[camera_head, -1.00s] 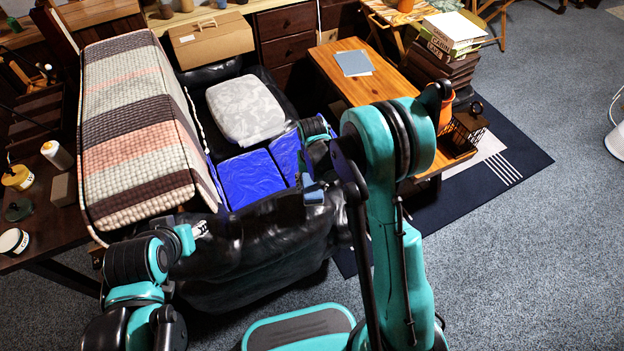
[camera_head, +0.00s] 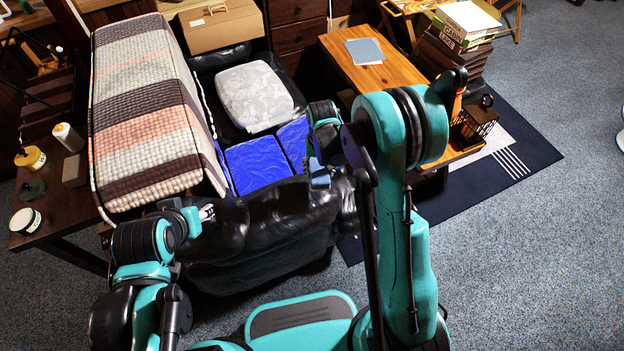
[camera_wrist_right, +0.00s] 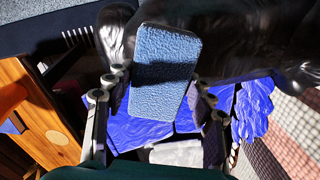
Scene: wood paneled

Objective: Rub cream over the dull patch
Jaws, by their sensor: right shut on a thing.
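My right gripper (camera_wrist_right: 155,112) is shut on a blue textured pad (camera_wrist_right: 163,72), which also shows small in the head view (camera_head: 320,174). The pad is over the front of the black leather seat (camera_head: 270,222); I cannot tell whether it touches the leather. No dull patch can be made out; the arm and pad cover part of the leather. My left gripper (camera_head: 207,212) is by the seat's left front corner, and its fingers are too small to read.
Blue cloths (camera_head: 257,164) and a pale cushion (camera_head: 254,96) lie on the seat. A striped blanket (camera_head: 145,110) covers its left side. A wooden table (camera_head: 385,75) is at right.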

